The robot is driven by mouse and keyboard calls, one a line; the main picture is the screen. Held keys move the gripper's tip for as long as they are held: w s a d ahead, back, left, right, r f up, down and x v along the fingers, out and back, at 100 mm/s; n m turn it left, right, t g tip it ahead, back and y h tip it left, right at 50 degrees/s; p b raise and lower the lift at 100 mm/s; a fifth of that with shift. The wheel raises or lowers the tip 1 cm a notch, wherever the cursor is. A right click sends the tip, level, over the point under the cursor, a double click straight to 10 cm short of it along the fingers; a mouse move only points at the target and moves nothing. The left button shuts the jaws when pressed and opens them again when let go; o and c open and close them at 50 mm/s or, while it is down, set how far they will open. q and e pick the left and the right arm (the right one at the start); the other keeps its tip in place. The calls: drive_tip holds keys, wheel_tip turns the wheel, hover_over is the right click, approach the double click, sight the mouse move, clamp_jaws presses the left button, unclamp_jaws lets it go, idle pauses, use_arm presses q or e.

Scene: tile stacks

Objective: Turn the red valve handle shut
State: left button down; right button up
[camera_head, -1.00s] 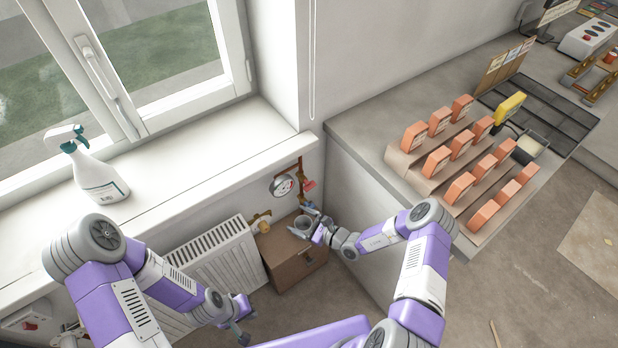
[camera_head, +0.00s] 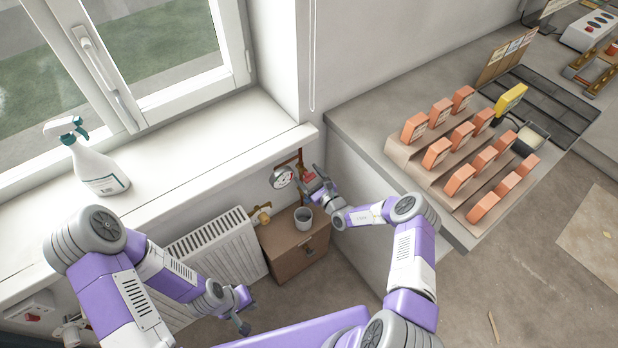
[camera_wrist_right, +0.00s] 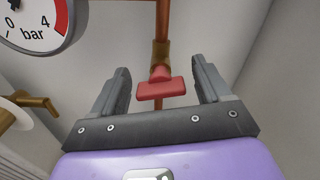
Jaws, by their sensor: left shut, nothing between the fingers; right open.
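The red valve handle (camera_wrist_right: 160,89) sits on a brass valve body on a vertical copper pipe (camera_wrist_right: 163,20). In the right wrist view the handle lies crosswise to the pipe, slightly tilted. My right gripper (camera_wrist_right: 162,82) is open, with one finger on each side of the handle and a gap to each. In the head view my right gripper (camera_head: 314,178) is up at the pipe and mostly covers the handle. My left gripper (camera_head: 244,312) is shut and empty, low in front of the radiator, away from the valve.
A pressure gauge (camera_head: 284,176) is left of the valve. A grey cup (camera_head: 303,218) stands on a brown cabinet (camera_head: 290,262) below. A white radiator (camera_head: 215,248) with a brass valve is to the left. The window sill (camera_head: 200,150) overhangs above. A counter with orange tiles (camera_head: 414,127) is at right.

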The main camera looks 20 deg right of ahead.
drive_tip(key=c, duration=1)
drive_tip(key=shift+m, duration=1.4)
drive_tip(key=shift+c, duration=0.2)
drive_tip(key=o, duration=1)
drive_tip(key=shift+o, duration=0.2)
drive_tip(key=p+v, duration=0.1)
drive_tip(key=v, duration=0.6)
drive_tip(key=shift+s+d+p, duration=0.15)
drive_tip(key=shift+s+p, duration=0.15)
